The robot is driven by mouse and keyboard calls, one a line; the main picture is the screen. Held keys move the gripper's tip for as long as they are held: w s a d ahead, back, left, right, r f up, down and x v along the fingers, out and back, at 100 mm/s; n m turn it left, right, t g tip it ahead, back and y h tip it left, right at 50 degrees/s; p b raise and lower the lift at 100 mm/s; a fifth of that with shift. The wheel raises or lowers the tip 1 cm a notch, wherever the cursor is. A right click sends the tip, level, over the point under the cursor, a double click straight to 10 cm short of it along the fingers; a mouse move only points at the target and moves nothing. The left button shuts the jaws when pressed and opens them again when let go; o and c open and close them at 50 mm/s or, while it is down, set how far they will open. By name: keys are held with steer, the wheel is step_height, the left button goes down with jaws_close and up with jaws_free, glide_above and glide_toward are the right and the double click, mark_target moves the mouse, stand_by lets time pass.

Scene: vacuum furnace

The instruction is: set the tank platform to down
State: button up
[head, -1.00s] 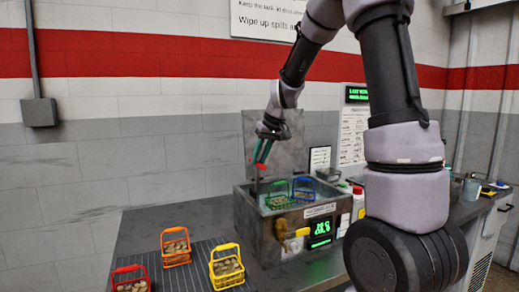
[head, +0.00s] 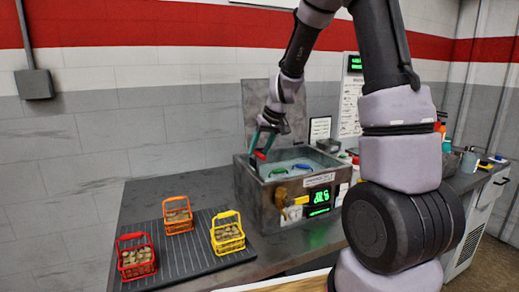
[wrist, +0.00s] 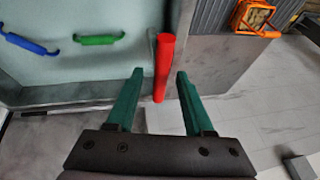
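The grey tank (head: 308,186) stands on the counter with its lid (head: 270,108) raised. Inside, the green handle (head: 278,172) and blue handle (head: 301,167) show low in the liquid; their baskets are not visible. Both handles also show in the wrist view, green (wrist: 99,39) and blue (wrist: 30,44). A red lever (head: 258,155) stands at the tank's left edge. My gripper (head: 262,142) is over it with teal fingers apart. In the wrist view the red lever (wrist: 163,68) lies between my open fingers (wrist: 159,76), with gaps on both sides.
Red (head: 136,258), orange (head: 178,216) and yellow (head: 228,234) baskets with contents stand on the ribbed mat (head: 185,255) left of the tank. A brass tap (head: 281,198) and green display (head: 318,197) are on the tank front. The wall is close behind.

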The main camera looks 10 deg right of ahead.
steer(key=v, duration=1)
steer(key=shift+s+r, duration=0.15)
steer(key=shift+r, duration=0.2)
steer(key=shift+d, duration=0.1)
steer(key=s+d+r+m+t, duration=0.1)
steer(key=s+r+m, duration=0.2)
steer(key=s, duration=0.8)
steer(key=s+d+r+m+t+h, duration=0.1)
steer(key=s+r, duration=0.5)
steer(key=s, duration=0.6)
steer(key=shift+d+m+t, duration=0.25)
steer(key=shift+m+t, duration=0.35)
steer(key=shift+m, duration=0.4)
steer(key=shift+r, duration=0.1)
